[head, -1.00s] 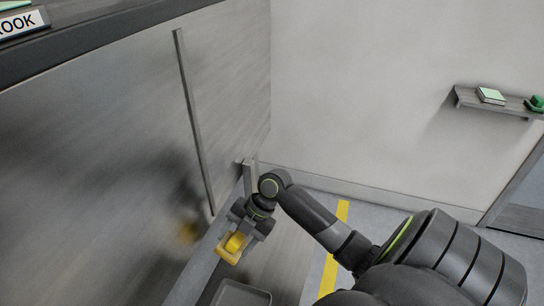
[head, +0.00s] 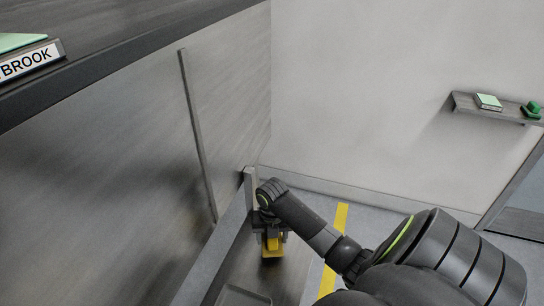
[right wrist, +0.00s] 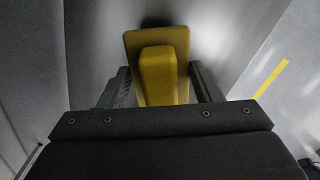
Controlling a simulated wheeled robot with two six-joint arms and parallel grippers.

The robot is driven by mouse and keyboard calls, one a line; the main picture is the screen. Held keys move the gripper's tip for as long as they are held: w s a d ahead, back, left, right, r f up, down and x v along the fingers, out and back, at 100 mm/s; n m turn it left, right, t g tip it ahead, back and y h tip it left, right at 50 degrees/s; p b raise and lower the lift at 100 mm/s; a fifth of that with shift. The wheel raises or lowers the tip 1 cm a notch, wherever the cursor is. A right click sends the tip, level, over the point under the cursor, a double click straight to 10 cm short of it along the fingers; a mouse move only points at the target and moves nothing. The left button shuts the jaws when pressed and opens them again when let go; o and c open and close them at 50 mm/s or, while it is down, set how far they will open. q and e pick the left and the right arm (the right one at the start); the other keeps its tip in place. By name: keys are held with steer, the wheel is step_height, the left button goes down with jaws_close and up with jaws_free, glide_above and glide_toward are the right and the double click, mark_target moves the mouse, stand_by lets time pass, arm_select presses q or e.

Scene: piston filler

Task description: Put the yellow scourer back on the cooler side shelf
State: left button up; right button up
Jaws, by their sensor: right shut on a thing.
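The yellow scourer (head: 272,252) is a flat pad with a raised block grip. My right gripper (head: 270,234) is shut on it, pointing down, near the end of a raised grey rail (head: 222,243) in the head view. The right wrist view shows the scourer (right wrist: 157,35) between the two fingers (right wrist: 162,88), which hold it by its grip. A grey surface (head: 285,275), which may be the cooler side shelf, lies below the scourer. I cannot tell whether the scourer touches it. My left gripper is not in view.
A grey tray (head: 240,297) sits at the bottom edge beside the rail. A tall grey panel (head: 110,160) with a vertical strip stands at left. A wall shelf (head: 465,102) at right holds a book (head: 488,101) and a green object (head: 531,109). A yellow floor line (head: 335,245) runs behind my arm.

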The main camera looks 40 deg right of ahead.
mark_target(272, 243)
steer(key=shift+f, duration=1.6)
steer(key=shift+f, duration=0.1)
steer(key=o, duration=0.9)
step_height(272, 243, up, 12)
steer(key=shift+r+b, duration=0.15)
steer(key=shift+b, duration=0.75)
